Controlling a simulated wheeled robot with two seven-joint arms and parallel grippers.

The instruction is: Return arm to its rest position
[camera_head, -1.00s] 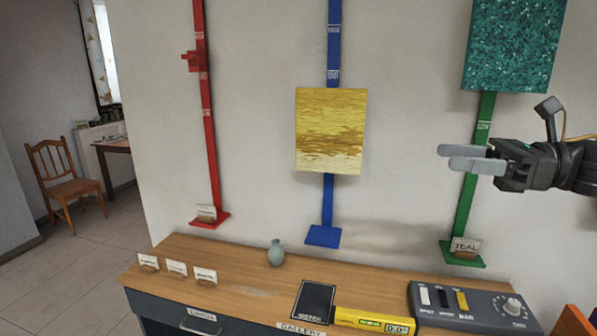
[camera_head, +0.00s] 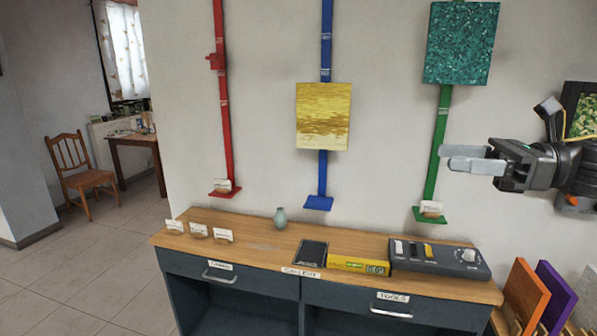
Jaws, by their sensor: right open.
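My right gripper (camera_head: 473,159) comes in from the right side of the head view. It is open and empty, with its two grey fingers pointing left. It hangs in the air in front of the wall, just right of the green rail (camera_head: 437,150) and above the right end of the wooden console (camera_head: 262,238). My left gripper is not in view.
A yellow painting (camera_head: 323,116) hangs on the blue rail, and a teal painting (camera_head: 461,42) on the green one. The red rail (camera_head: 222,110) holds none. A vase (camera_head: 280,218), cards and a control box (camera_head: 438,258) stand on the console. Coloured panels (camera_head: 526,296) lean at lower right.

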